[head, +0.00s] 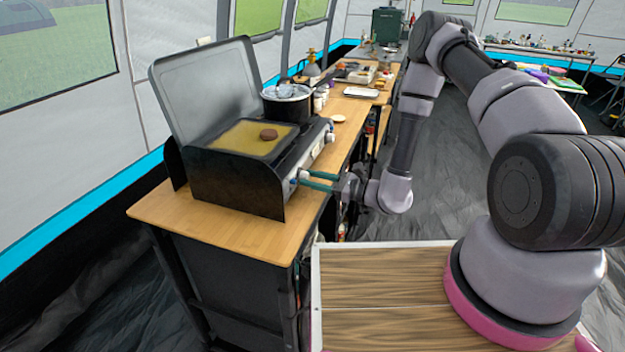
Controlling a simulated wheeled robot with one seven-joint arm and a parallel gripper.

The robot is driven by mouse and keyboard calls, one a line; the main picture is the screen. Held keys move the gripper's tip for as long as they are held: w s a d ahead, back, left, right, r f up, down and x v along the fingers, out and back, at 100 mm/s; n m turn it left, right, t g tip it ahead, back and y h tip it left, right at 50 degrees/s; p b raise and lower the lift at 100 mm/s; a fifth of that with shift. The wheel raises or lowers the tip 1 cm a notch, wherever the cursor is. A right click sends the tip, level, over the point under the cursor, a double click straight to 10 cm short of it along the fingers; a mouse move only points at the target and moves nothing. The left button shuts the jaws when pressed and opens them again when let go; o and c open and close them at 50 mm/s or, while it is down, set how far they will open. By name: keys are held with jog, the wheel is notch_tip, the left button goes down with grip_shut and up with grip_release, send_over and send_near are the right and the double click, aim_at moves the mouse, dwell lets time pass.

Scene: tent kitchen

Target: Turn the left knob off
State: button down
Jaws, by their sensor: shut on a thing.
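The camp stove (236,187) stands on the near end of the wooden counter, with dark side panels and its grey lid (205,88) raised. The left knob (295,176) is on its front face, at the end nearer to me, and is small and mostly hidden by the fingers. My gripper (305,179) reaches in from the right with its teal fingers level, shut on the left knob. The knob's angle cannot be made out. Another knob (329,137) shows farther along the front.
A yellowish griddle surface (240,139) on the stove holds a brown patty (268,134). A dark pot (287,103) stands on the stove's far side. White jars, a tray (361,92) and other items fill the counter farther back. The floor right of the counter is open.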

jog(key=m, duration=0.5)
jog(key=shift+d, duration=0.1)
jog(key=m, duration=0.5)
jog(key=shift+w+m, duration=0.1)
jog(key=shift+m, duration=0.3)
jog(key=m+g, duration=0.1)
jog(key=m, duration=0.9)
jog(key=shift+w, duration=0.1)
dwell(0.3)
jog(key=shift+c, duration=2.2)
grip_release()
jog(key=v, duration=1.1)
